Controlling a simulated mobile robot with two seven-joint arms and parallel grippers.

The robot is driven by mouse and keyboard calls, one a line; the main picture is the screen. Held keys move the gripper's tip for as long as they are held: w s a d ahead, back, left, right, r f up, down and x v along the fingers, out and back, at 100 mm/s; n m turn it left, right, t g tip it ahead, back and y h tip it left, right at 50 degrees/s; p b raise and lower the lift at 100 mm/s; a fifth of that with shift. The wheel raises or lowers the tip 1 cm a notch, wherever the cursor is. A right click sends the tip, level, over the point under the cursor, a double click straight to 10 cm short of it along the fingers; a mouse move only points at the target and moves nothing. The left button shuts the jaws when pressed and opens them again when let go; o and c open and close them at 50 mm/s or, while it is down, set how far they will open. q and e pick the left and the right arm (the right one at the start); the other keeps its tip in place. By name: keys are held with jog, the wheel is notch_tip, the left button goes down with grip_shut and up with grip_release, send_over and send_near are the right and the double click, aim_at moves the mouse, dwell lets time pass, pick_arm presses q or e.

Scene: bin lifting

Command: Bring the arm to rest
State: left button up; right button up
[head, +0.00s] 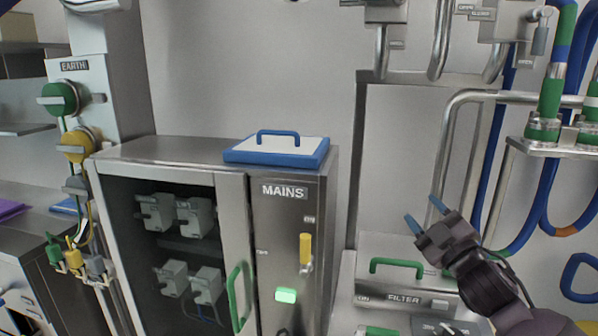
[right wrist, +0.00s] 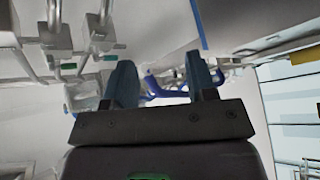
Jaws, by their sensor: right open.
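My right gripper (head: 425,214) is in the lower right of the head view, its two blue fingertips apart with nothing between them. It is raised in front of the wall, above and to the right of the filter box. In the right wrist view the two fingers (right wrist: 160,85) stand apart and empty, pointing at pipes and fittings. My right arm comes in from the bottom right. My left gripper is not in the head view.
A steel cabinet marked MAINS (head: 285,191) stands at centre, with a blue-rimmed tray (head: 310,151) on top. The filter box (head: 388,299) has a green handle (head: 397,264). Pipes and blue hoses (head: 552,120) run along the right. Earth fittings (head: 60,99) are at left.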

jog(key=s+d+f+m+g+h, duration=0.15)
jog(key=s+f+m, duration=0.3)
jog(key=f, duration=0.75)
jog(key=s+d+f+m+g+h, duration=0.1)
jog(key=s+f+m+g+h, duration=0.3)
jog(key=f, duration=0.8)
jog(key=s+f+m+g+h, duration=0.1)
jog(key=s+f+m, duration=0.1)
jog(key=s+f, duration=0.6)
jog(key=s+f+m+g, duration=0.2)
jog(key=s+f, duration=0.7)
jog(key=s, duration=0.4)
jog(key=shift+s+d+m+h, duration=0.35)
jog(key=shift+s+d, duration=0.05)
jog(key=shift+g, duration=0.25)
jog(key=shift+c, duration=0.2)
